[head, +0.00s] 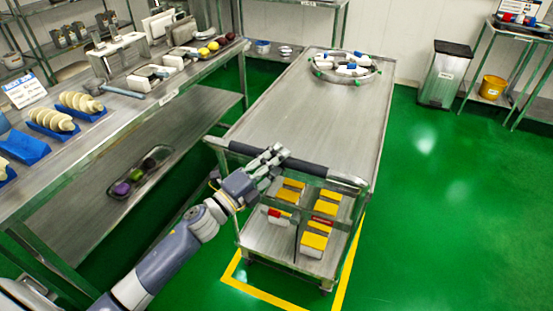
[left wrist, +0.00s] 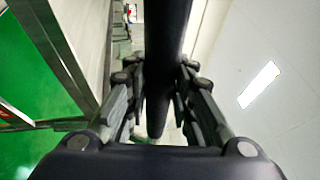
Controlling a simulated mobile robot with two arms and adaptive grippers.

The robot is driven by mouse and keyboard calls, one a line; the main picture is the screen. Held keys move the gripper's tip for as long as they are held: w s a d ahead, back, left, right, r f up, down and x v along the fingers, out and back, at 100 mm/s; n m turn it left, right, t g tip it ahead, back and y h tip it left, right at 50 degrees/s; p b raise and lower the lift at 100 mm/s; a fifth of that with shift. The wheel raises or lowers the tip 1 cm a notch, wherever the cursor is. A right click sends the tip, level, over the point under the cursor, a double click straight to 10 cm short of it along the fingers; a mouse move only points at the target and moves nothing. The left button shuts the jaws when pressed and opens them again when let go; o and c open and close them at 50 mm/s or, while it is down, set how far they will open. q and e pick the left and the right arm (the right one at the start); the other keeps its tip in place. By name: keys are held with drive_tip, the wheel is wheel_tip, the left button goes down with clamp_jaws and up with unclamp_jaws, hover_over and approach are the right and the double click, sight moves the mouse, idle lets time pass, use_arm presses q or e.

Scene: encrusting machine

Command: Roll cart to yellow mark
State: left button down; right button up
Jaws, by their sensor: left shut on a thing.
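The cart (head: 252,236) is a steel frame with a black handle bar (head: 318,173) across its near end and a lower shelf. The yellow mark (head: 262,296) is an outline on the green floor. Its lines run along the left, near and right sides of the cart's near end; the far part is hidden under the cart. My left gripper (head: 268,168) is shut around the handle bar, left of its middle. In the left wrist view the black bar (left wrist: 166,50) passes between my left gripper's fingers (left wrist: 160,105). My right gripper is out of view.
White boxes with yellow lids (head: 313,241) sit on the lower shelf. A long steel top (head: 300,105) runs back from the handle, bearing a round rack (head: 345,66). A workbench (head: 130,95) stands close on the left. A bin (head: 445,73) stands back right. Floor right is clear.

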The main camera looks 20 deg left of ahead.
use_arm(q)
drive_tip(key=c, duration=1.3)
unclamp_jaws()
drive_tip(key=shift+c, duration=0.2)
drive_tip(key=v, duration=1.2)
drive_tip(key=shift+a+f, duration=0.1)
